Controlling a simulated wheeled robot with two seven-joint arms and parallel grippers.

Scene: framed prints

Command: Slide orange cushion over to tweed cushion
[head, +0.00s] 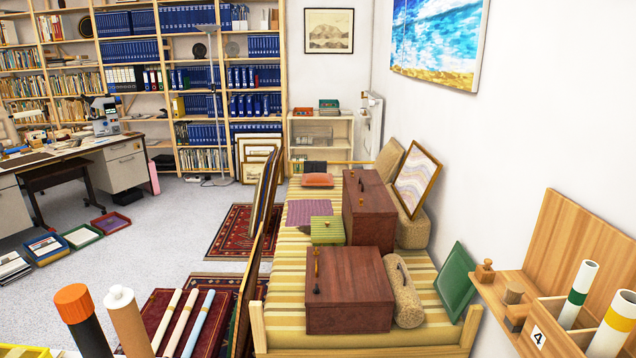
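The orange cushion (317,180) lies flat at the far end of the striped daybed (290,250). A grey-brown, tweed-looking cushion (390,159) leans against the wall at the far right of the daybed, apart from the orange one. A similar cushion (412,232) stands nearer, partly hidden behind a framed print and a wooden chest. A speckled bolster (402,290) lies nearer still. I cannot tell from texture alone which is the tweed one. Neither of my grippers shows in the head view.
A gold-framed print (417,180) leans at right. Frames (262,215) stand along the daybed's left side. Grey floor (180,220) is open at left.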

